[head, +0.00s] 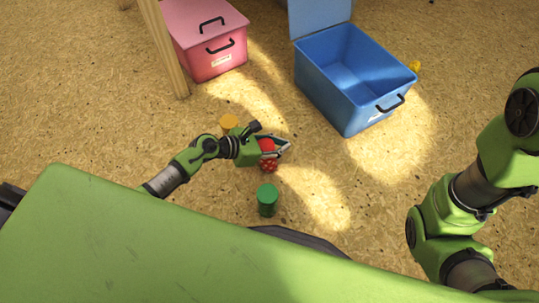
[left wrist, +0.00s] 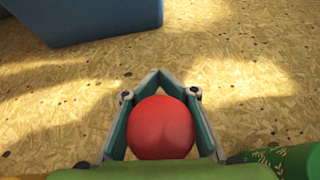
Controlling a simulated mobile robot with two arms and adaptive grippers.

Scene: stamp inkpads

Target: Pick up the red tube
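The red tube (head: 268,166) has a plain round red top and a patterned side. It is upright between the fingers of my left gripper (head: 284,148). In the left wrist view the red top (left wrist: 160,128) fills the space between the two fingers, whose tips meet beyond it (left wrist: 158,73). The left gripper is shut around the tube. I cannot tell whether the tube touches the floor. My right arm is at the right edge of the head view, and its gripper is not visible.
A green tube (head: 267,200) stands close by, and a yellow tube (head: 229,122) is behind my left wrist. An open blue box (head: 345,108) is at the back right. A closed pink box (head: 212,58) is at the back left, near a wooden leg (head: 163,48).

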